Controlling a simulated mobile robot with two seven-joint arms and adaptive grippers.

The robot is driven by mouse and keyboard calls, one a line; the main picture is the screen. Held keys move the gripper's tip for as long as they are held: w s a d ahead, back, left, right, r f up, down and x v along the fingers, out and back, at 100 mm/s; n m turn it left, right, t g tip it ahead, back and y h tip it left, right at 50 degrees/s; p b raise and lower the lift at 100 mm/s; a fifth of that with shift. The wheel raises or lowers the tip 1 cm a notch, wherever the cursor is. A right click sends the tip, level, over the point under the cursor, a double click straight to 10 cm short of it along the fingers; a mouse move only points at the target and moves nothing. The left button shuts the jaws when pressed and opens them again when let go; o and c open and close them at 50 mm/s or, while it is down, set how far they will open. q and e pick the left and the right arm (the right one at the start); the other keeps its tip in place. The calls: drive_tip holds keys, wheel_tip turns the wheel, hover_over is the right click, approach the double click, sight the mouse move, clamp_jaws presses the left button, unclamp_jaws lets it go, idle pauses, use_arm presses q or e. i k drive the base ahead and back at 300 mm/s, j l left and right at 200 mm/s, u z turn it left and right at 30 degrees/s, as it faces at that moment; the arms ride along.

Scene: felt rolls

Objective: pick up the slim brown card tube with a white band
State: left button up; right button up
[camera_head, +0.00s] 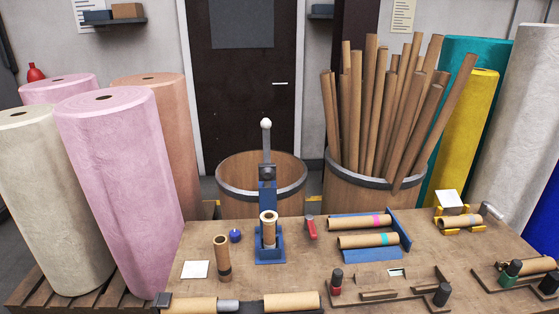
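No tube shows a plain white band that I can make out for sure. A short tube (460,221) lies in a yellow cradle at the right of the table, with a pale stretch that may be a band. Another brown tube (190,304) lies at the front edge, beside a grey-white piece (228,306). A brown tube (222,257) with a dark lower band stands upright at the left. A paler-topped tube (268,228) stands in a blue holder. Two tubes lie on a blue rack, one pink-banded (360,221), one teal-banded (368,240). Neither gripper is in view.
The wooden table (300,277) has bare patches between fixtures. A red-handled tool (311,228) and a blue knob (235,235) lie mid-table. Behind are an empty-looking barrel (262,172) and one (375,193) full of long tubes. Large felt rolls (120,190) flank the left.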

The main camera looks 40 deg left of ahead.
sight(268, 218)
drive_tip(key=u, duration=1.3)
drive_tip(key=i+l+u, duration=0.1)
drive_tip(key=u, duration=0.2)
drive_tip(key=i+l+u, duration=0.25)
drive_tip(key=j, duration=0.1)
